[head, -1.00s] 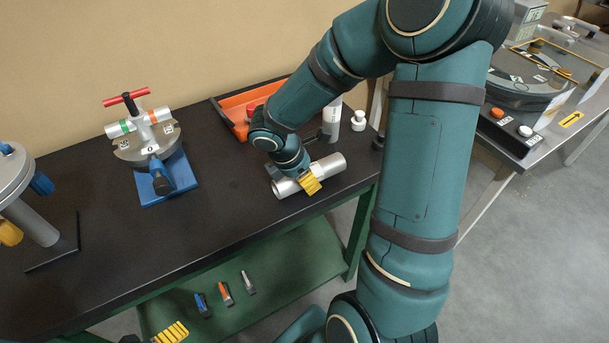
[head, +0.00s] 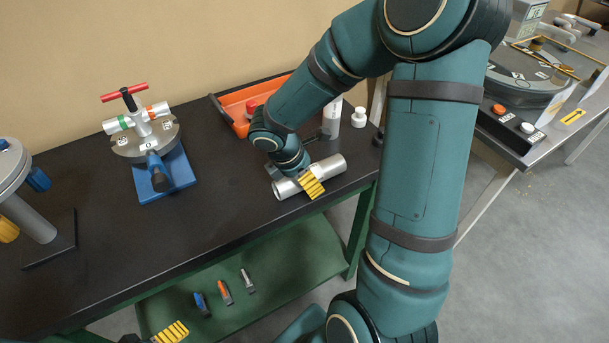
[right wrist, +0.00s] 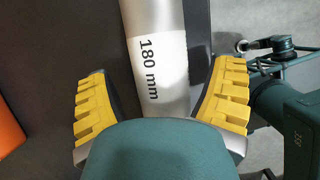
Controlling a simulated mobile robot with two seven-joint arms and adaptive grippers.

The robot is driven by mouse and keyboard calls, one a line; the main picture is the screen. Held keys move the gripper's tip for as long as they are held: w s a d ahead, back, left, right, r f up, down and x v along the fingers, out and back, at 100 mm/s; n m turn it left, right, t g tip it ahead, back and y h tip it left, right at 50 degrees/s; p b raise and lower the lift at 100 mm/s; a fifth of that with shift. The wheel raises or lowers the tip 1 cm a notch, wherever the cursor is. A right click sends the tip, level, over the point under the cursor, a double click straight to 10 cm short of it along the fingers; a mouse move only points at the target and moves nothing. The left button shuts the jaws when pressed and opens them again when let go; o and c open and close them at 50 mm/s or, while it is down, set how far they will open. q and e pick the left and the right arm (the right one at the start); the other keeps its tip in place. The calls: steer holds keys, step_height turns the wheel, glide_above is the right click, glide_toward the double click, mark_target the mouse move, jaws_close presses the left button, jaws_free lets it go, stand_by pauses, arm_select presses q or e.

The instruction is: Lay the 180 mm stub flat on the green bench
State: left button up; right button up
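The 180 mm stub (head: 327,170), a silver tube, lies along the black top of the green bench (head: 235,215), near its right front edge. Its white "180 mm" label (right wrist: 160,68) faces the right wrist camera. My right gripper (head: 293,184) is over the stub with a finger on each side. In the right wrist view the right gripper (right wrist: 163,100) stands open, with a narrow gap between each finger and the tube. My left gripper (head: 170,333) shows only partly at the bottom edge, by the lower shelf; its opening is unclear.
A clamp fixture on a blue base (head: 165,178) stands left of the stub. An orange tray (head: 230,108), a white bottle (head: 332,120) and a small white item (head: 358,118) are behind. Bare bench top lies between fixture and stub. Several small tools lie on the green shelf (head: 285,275).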

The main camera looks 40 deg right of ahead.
steer(key=shift+r, duration=0.1)
steer(key=v, duration=1.2)
steer(key=shift+a, duration=0.1)
